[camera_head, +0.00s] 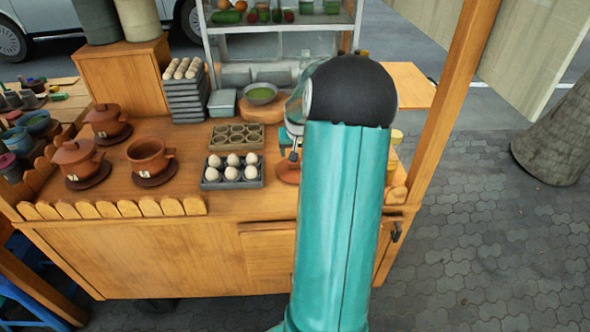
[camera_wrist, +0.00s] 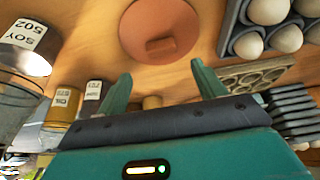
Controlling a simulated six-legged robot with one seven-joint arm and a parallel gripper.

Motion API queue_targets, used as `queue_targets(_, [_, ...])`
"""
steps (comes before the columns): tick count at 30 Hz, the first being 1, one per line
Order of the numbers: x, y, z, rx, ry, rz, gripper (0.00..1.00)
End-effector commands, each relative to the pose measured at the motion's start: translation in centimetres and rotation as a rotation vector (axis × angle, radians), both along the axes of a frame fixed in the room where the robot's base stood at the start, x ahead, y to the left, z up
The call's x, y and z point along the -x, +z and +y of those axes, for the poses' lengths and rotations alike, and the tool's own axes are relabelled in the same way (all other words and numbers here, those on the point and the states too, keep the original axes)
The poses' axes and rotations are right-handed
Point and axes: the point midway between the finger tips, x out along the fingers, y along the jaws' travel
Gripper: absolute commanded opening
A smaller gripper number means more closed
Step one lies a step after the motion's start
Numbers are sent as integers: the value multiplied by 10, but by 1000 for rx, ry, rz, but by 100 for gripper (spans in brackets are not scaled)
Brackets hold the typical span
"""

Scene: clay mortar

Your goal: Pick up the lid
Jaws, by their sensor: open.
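The round terracotta lid (camera_wrist: 163,15) with a block-shaped knob lies flat on the wooden counter, ahead of my gripper in the wrist view. In the head view the lid (camera_head: 286,172) shows only in part beside my arm, which hides the rest. My gripper (camera_wrist: 160,70) is open and empty, its two teal fingers pointing toward the lid with the knob lying between their lines. I see no contact with the lid. An open clay pot (camera_head: 148,157) without a lid stands on a dark saucer to the left, near two lidded clay pots (camera_head: 78,158).
An egg tray (camera_head: 232,181) and an empty carton (camera_head: 236,137) sit left of the lid. Stacked trays (camera_head: 187,100) and a green bowl (camera_head: 261,93) stand behind. Labelled soy and other containers (camera_wrist: 32,38) are near the gripper. A wooden post (camera_head: 452,100) rises at right.

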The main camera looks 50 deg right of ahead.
Motion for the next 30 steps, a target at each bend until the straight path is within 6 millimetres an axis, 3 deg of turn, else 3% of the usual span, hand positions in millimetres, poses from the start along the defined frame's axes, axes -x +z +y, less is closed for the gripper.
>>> queue_targets(6, [-5, -16, -3, 0, 2, 0, 69])
queue_targets(15, [-14, -57, -9, 0, 2, 0, 69])
queue_targets(23, [-15, -60, -11, 1, 2, 0, 69])
queue_targets(30, [-15, -60, -11, 1, 2, 0, 26])
